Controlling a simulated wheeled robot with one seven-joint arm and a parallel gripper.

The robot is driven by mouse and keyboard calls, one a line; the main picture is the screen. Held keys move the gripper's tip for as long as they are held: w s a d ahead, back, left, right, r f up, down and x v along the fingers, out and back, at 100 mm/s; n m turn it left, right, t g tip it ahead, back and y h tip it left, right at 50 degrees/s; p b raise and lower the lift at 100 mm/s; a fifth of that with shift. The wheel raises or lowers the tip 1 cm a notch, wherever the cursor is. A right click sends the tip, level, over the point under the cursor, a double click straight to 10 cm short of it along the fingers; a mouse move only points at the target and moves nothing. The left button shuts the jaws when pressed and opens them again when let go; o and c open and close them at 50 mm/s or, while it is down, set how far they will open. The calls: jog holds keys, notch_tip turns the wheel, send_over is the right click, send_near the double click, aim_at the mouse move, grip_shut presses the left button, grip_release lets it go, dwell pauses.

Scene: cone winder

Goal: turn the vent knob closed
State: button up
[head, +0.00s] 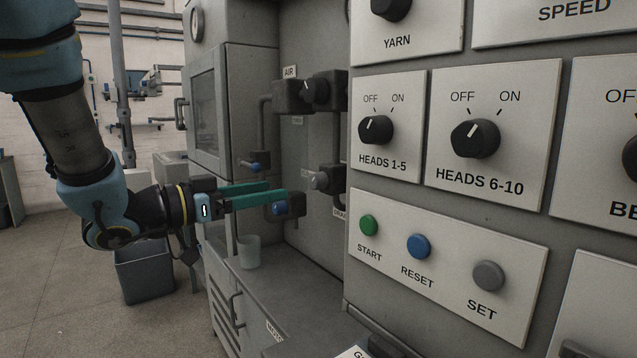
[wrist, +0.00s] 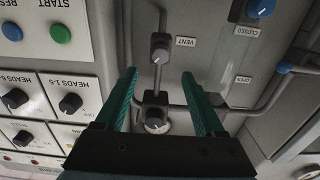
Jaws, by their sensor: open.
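The vent knob (wrist: 160,51) is a small grey knob with a pale pointer line, beside a VENT label (wrist: 186,41) in the wrist view. In the head view the grey knob (head: 320,181) sits on a dark valve body, below the AIR valve. My gripper (head: 278,192) has two long teal fingers spread apart with nothing between them. In the head view its tips end left of the vent knob. In the wrist view the gripper (wrist: 158,73) opens toward the panel, and the vent knob shows just beyond the tips, roughly centred. Contact is not visible.
The AIR knob (head: 315,90) is above the vent knob. A blue knob (head: 278,208) is close below the fingertips; CLOSED (wrist: 247,30) and OPEN (wrist: 243,79) labels show in the wrist view. The switch panel (head: 390,170) juts out at right. A cup (head: 248,252) stands on the shelf below.

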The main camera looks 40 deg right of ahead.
aim_at(312, 183)
jog(key=d, duration=0.3)
jog(key=d+p, duration=0.1)
jog(key=d, duration=0.2)
jog(key=d+p, duration=0.1)
jog(key=d, duration=0.3)
jog(key=shift+s, duration=0.25)
jog(key=shift+c, duration=0.2)
grip_shut()
